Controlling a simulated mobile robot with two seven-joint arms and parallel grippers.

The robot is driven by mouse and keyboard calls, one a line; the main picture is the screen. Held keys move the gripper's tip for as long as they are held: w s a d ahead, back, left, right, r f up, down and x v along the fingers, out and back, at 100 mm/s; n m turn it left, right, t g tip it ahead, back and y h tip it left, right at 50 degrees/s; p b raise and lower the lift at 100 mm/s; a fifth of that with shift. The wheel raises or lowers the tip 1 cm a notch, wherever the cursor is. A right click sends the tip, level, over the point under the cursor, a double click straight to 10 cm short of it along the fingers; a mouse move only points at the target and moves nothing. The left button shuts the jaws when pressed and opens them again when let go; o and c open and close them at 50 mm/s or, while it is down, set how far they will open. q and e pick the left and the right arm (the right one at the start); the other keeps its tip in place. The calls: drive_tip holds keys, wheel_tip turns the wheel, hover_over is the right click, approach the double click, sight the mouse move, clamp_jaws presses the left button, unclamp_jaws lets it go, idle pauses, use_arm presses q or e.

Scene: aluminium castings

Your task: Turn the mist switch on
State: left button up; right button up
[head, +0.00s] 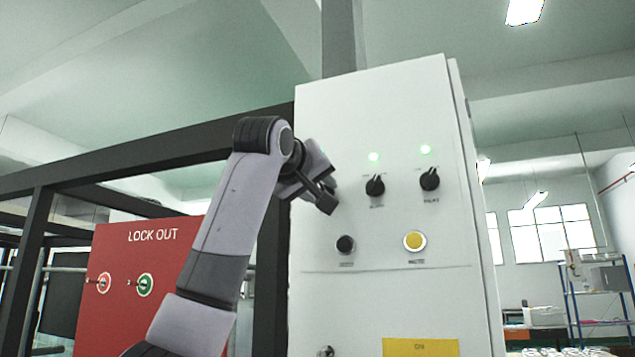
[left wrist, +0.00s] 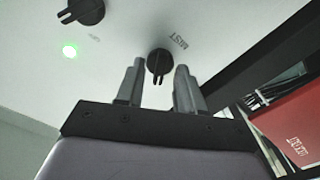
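The mist switch (left wrist: 158,62) is a black rotary knob on a white panel, with the word MIST printed beside it in the left wrist view. My left gripper (head: 322,194) is up at the panel's upper left in the head view and seems to hide this knob there. In the left wrist view the fingers of my left gripper (left wrist: 160,72) are apart, one on each side of the knob, with gaps visible. Whether they reach around it in depth is unclear. The mist lamp is not visible. My right gripper is not in view.
The white cabinet (head: 345,292) carries two more black knobs (head: 375,186) (head: 429,180), each under a lit green lamp. Below are a black button (head: 345,245) and a yellow button (head: 414,241). A red LOCK OUT box (head: 118,262) and dark frame bars (head: 160,158) are at left.

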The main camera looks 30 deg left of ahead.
use_arm(q)
clamp_jaws()
drive_tip(key=shift+m, duration=0.3)
drive_tip(key=m, duration=1.1)
drive_tip(key=shift+m, duration=0.3)
idle(0.3)
unclamp_jaws()
